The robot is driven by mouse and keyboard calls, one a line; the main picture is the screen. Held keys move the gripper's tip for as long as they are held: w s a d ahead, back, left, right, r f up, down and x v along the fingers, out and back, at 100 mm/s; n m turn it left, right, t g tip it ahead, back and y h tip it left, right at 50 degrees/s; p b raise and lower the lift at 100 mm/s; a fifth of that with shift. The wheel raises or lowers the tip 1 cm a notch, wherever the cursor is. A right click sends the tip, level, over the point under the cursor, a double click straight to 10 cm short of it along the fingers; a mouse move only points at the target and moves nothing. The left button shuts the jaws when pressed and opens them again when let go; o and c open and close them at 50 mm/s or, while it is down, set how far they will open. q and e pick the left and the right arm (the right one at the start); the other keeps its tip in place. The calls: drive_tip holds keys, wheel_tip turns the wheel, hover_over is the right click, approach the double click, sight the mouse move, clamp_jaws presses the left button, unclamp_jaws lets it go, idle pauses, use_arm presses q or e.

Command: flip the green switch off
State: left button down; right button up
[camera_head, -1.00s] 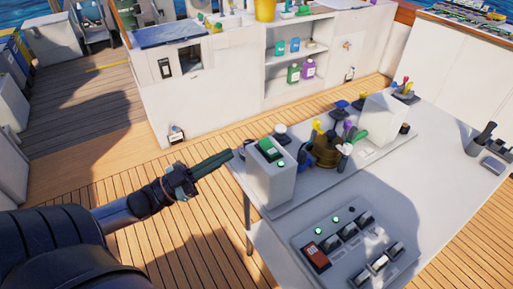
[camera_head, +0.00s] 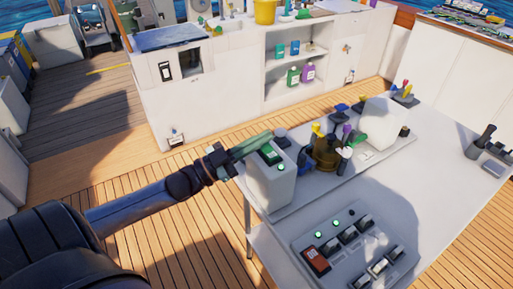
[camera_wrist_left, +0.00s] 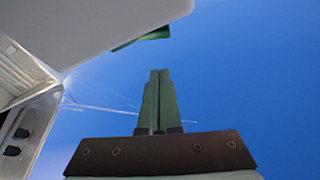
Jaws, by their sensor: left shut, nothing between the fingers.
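The green switch (camera_head: 270,155) sits on top of a white box (camera_head: 270,186) at the near left corner of the white console. My left gripper (camera_head: 268,137) comes in from the left with its long green fingers shut and empty. Its tips are at the far side of the switch, over or just behind the box's top; I cannot tell whether they touch. In the left wrist view the closed fingertips (camera_wrist_left: 160,72) point toward a green edge (camera_wrist_left: 143,38), likely the switch, beside a white surface. My right gripper is not in view.
A panel with a red switch (camera_head: 316,260), several black levers and green lights lies in front on the console. Colored levers and a brass part (camera_head: 326,154) stand right of the box. A white cabinet (camera_head: 220,110) stands behind. Wooden deck lies open to the left.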

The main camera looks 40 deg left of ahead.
sight(256, 156)
use_arm(q)
drive_tip(key=f, duration=0.1)
drive_tip(key=a+f, duration=0.1)
drive_tip(key=f, duration=0.1)
drive_tip(key=shift+w, duration=0.15)
drive_tip(key=shift+a+f+b, duration=0.15)
drive_tip(key=shift+f+b, duration=0.15)
drive_tip(key=shift+f, duration=0.15)
drive_tip(key=shift+a+f+n+t+y, duration=0.15)
drive_tip(key=shift+f+n+t+y, duration=0.2)
drive_tip(key=shift+n, duration=0.45)
drive_tip(key=shift+p, duration=0.3)
